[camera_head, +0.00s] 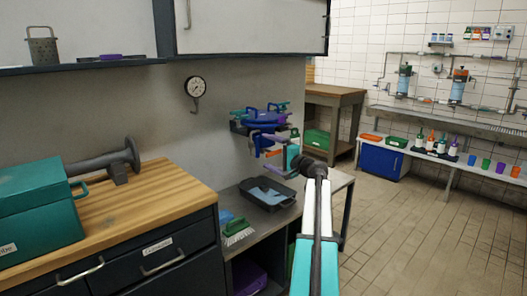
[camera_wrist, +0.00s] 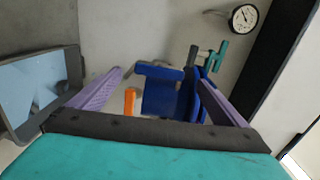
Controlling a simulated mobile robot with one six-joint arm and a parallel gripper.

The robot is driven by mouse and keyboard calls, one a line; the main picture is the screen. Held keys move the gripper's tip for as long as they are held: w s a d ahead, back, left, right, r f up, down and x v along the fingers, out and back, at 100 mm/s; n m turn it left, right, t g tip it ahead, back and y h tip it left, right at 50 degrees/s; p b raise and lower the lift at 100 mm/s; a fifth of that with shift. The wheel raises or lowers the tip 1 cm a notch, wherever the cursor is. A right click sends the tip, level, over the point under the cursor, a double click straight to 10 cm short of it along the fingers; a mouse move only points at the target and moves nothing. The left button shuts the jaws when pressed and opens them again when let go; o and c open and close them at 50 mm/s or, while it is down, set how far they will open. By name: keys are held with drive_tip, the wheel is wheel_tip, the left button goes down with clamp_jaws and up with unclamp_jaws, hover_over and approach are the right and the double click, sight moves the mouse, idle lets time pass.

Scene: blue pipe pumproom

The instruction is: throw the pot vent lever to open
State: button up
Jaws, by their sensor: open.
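A blue pot-like fitting (camera_head: 262,117) with several blue and teal clamp arms is mounted on the grey wall. In the wrist view its blue body (camera_wrist: 163,92) shows ahead, between and beyond my fingers. A short orange bar (camera_wrist: 130,101), possibly the vent lever, stands near the left purple finger; I cannot tell whether they touch. A teal handle (camera_wrist: 215,56) sticks out behind the blue parts. My gripper (camera_wrist: 160,76) is open, with its two purple fingers spread around part of the blue fitting and nothing gripped. In the head view my arm partly hides this area.
A dark tray (camera_head: 268,199) and a green brush (camera_head: 238,228) lie on the low bench below. A wall gauge (camera_head: 196,87) hangs left of the fitting. A wooden-topped cabinet with a teal box (camera_head: 35,209) stands at left. The tiled floor at right is clear.

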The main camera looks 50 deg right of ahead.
drive_tip(key=s, duration=0.8)
drive_tip(key=shift+s+a+p, duration=0.25)
drive_tip(key=shift+a+p, duration=0.05)
drive_tip(key=shift+a, duration=0.05)
drive_tip(key=shift+s, duration=0.1)
